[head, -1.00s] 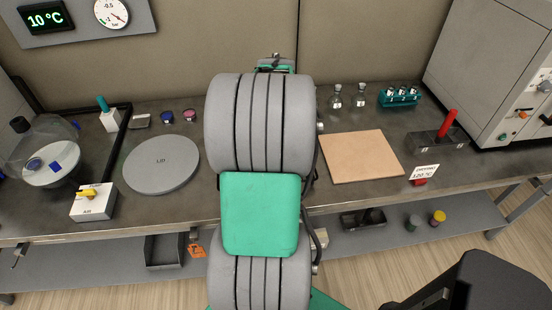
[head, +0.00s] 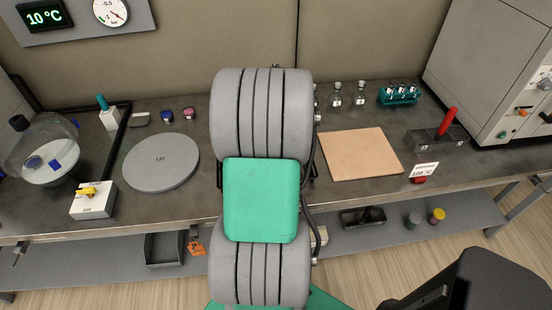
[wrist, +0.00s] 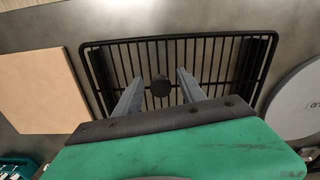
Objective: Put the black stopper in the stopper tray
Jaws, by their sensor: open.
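A small round black thing, which looks like the black stopper (wrist: 160,87), shows in the wrist view over the bars of a black wire rack (wrist: 97,68). My gripper (wrist: 159,81) is open, with one finger on each side of the stopper and a visible gap to both. I cannot tell how high the fingers are above the rack. In the head view my arm hides the gripper, the stopper and most of the rack. No tray is clearly marked as the stopper tray; a small shallow grey dish (head: 140,119) lies at the back left of the bench.
A grey lid disc (head: 161,162) lies left of my arm, a tan board (head: 360,154) right. Glass flasks (head: 335,97) and a teal vial rack (head: 398,94) stand behind. A grey bin (head: 164,249) and a dark tray (head: 353,220) sit on the lower shelf.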

